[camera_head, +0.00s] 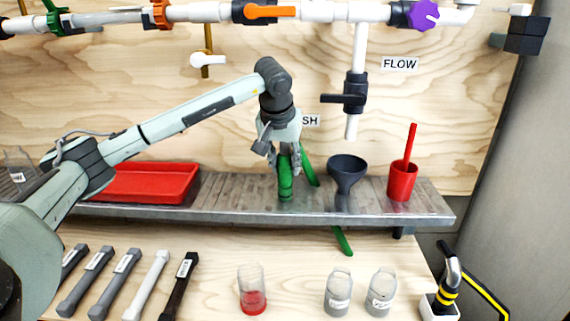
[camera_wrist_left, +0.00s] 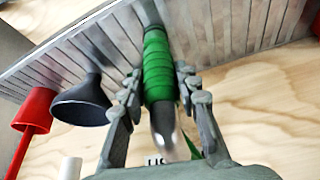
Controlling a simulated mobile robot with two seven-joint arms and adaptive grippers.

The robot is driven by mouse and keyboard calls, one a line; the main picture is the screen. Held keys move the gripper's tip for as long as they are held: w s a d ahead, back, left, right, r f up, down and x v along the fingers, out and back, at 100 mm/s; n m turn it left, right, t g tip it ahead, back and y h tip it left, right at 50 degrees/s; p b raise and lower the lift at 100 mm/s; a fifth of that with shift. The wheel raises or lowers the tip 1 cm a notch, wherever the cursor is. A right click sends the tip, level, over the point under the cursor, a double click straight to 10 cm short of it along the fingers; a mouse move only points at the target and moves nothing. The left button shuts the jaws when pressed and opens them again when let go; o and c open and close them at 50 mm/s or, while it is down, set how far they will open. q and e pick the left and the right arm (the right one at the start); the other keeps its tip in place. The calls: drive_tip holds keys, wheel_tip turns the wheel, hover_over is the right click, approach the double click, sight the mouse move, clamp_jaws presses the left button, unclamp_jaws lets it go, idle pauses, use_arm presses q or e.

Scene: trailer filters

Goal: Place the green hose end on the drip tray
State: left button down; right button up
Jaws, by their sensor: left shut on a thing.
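The green hose end (camera_head: 285,183) is a thick ribbed green piece with a metal tip; it stands upright over the metal shelf. My left gripper (camera_head: 284,152) reaches down from above and is shut on it. In the left wrist view, the fingers of my left gripper (camera_wrist_left: 159,82) lie on both sides of the green hose end (camera_wrist_left: 159,62). I cannot tell whether its lower end touches the shelf. A shallow red tray (camera_head: 150,182), which looks like the drip tray, lies on the shelf to the left, apart from the hose end. My right gripper is out of view.
A dark funnel (camera_head: 346,172) and a red cup (camera_head: 402,182) with a red stick stand right of the hose end on the metal shelf (camera_head: 250,212). White pipes with valves run above. The shelf is bare between tray and hose end.

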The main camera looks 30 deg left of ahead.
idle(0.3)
use_arm(q)
drive_tip(key=c, duration=1.1)
unclamp_jaws()
